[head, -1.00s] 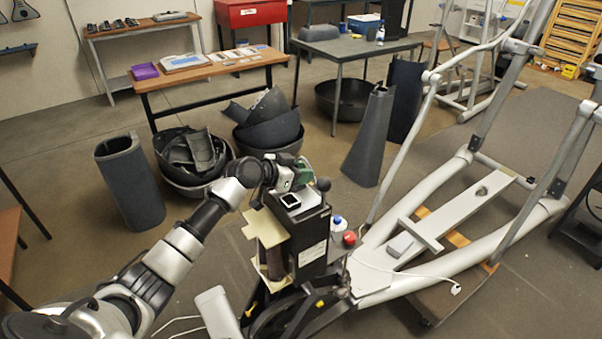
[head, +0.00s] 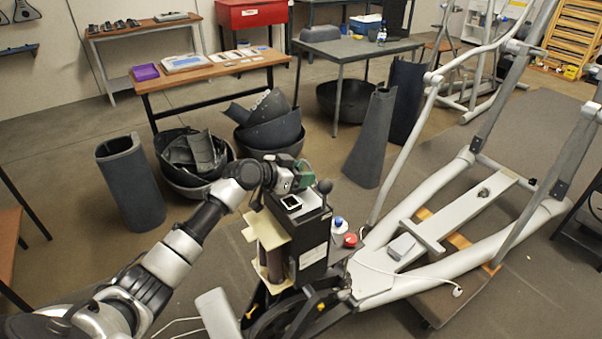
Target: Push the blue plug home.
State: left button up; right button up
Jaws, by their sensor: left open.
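A small blue-topped white piece (head: 340,224) stands beside the black upright housing (head: 312,238) of the elliptical frame. Whether it is the blue plug I cannot tell, and I see no other clear blue plug near the machine. My left gripper (head: 296,178) is open at the top of the housing, behind the small white-framed display (head: 291,202). A green part (head: 305,170) shows right at the gripper; whether they touch is unclear. The gripper and arm hide what lies directly behind them. My right gripper is out of view.
A red knob (head: 350,240) sits beside the blue-topped piece. A dark ball-topped lever (head: 324,187) rises close to the gripper. A loose white cable end (head: 457,292) lies by the frame. Dark shell parts fill tubs (head: 187,160) behind; a dark curved cover (head: 130,180) stands left.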

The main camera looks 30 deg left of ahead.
pick_arm(q)
jog(key=b+v, duration=0.1)
jog(key=v, duration=0.9)
jog(key=shift+s+a, duration=0.3)
jog(key=shift+r, duration=0.1)
